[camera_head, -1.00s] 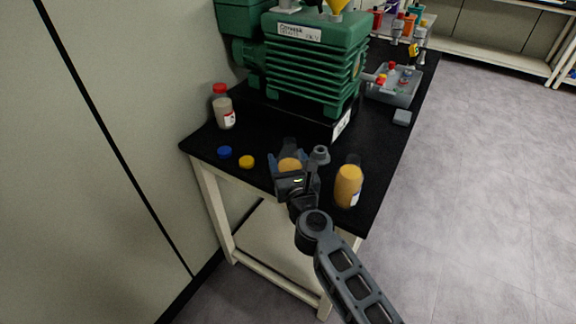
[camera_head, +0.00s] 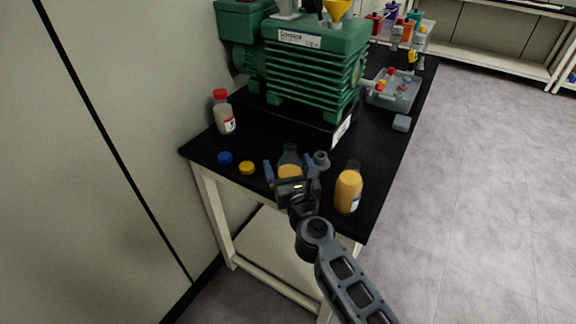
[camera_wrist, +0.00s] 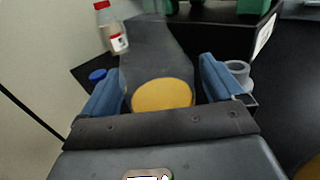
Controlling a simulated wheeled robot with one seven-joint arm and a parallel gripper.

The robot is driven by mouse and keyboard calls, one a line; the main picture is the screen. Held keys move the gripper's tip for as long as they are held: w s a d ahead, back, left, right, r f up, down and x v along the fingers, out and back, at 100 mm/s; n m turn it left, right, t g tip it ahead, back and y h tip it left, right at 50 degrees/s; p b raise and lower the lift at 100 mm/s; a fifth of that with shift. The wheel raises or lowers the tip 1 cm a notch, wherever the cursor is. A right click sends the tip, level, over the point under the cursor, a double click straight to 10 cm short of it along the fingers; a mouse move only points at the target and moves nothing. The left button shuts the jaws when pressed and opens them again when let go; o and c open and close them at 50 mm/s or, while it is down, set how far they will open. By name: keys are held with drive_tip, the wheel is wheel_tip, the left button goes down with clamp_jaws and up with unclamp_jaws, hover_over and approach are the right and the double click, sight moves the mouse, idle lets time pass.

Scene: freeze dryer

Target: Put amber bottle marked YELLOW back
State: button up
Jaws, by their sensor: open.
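A bottle with a grey see-through upper part and amber-yellow contents (camera_head: 289,171) stands near the front edge of the black bench. In the wrist view it (camera_wrist: 162,95) is between the two blue fingers of my gripper (camera_wrist: 160,88), with gaps on both sides. My gripper (camera_head: 292,172) is open around it and low at the bench edge. A second amber-yellow bottle (camera_head: 348,190) stands to the right, with a white label mostly turned away. I cannot read a YELLOW mark on either bottle.
A blue cap (camera_head: 225,158) and a yellow cap (camera_head: 247,168) lie left of my gripper. A small grey part (camera_head: 321,160) sits close to the right finger. A red-capped bottle (camera_head: 223,112), a green pump (camera_head: 315,65) and a grey tray (camera_head: 393,92) stand behind.

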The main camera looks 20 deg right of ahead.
drive_tip(key=s+a, duration=0.1)
drive_tip(key=s, duration=1)
drive_tip(key=shift+s+a, duration=0.25)
drive_tip(key=shift+a, duration=0.15)
drive_tip(key=shift+f, duration=0.1)
drive_tip(key=s+d+r+n+y, duration=0.1)
drive_tip(key=s+d+n, duration=0.1)
drive_tip(key=s+n, duration=0.8)
drive_tip(key=s+d+n, duration=0.2)
drive_tip(key=s+n, duration=0.6)
drive_tip(key=s, duration=0.4)
drive_tip(key=s+a+r+n+g+y, duration=0.1)
drive_tip(key=s+r+n, duration=0.3)
drive_tip(key=s+n, duration=0.4)
drive_tip(key=s+a+r+n+g, duration=0.1)
drive_tip(key=s+r+n, duration=0.3)
drive_tip(key=s+n, duration=0.5)
drive_tip(key=n+g, duration=0.1)
drive_tip(key=n, duration=0.1)
drive_tip(key=shift+n+y, duration=0.4)
